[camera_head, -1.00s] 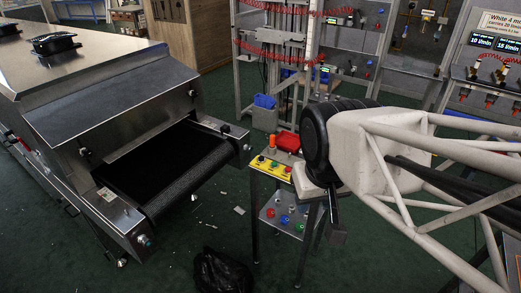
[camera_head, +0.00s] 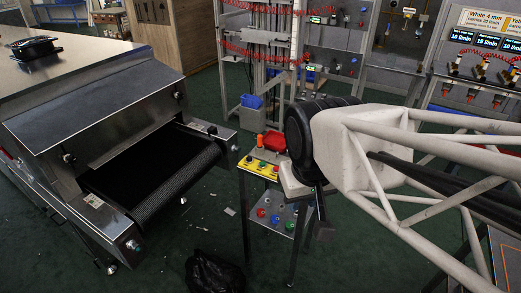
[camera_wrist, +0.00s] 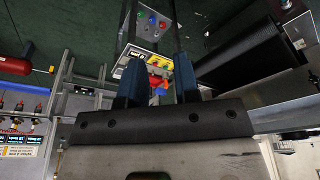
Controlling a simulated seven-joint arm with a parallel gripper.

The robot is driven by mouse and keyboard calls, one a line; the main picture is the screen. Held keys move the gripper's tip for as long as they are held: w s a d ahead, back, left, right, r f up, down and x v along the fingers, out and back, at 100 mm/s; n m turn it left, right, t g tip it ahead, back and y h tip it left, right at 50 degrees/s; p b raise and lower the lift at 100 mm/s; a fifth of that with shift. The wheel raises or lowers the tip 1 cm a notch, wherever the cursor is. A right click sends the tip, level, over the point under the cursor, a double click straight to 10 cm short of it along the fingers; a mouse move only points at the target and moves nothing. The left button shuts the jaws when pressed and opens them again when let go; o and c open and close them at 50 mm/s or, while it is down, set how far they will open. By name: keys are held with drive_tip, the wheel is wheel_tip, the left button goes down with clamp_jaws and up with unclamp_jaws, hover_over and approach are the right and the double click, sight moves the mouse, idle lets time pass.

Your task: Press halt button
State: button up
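A control stand in the head view carries a yellow panel (camera_head: 258,167) with several small buttons, at least one reddish. A lower grey panel (camera_head: 268,226) has a red button (camera_head: 261,212), a blue one and a green one. No label naming a halt button is readable. In the wrist view, the yellow panel (camera_wrist: 137,53) and the grey panel (camera_wrist: 148,28) show beyond my fingers. My gripper (camera_wrist: 158,80) is open, its two dark blue fingers apart with nothing held. In the head view my wrist is just right of the stand, apparently not touching the buttons.
A red box (camera_head: 272,143) and an orange knob (camera_head: 260,142) are on top of the stand. The dryer's dark conveyor belt (camera_head: 150,175) juts out to the left. A black bag (camera_head: 213,273) lies on the floor. Racks with red coiled hoses (camera_head: 265,48) stand behind.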

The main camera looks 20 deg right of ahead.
clamp_jaws()
idle(1.4)
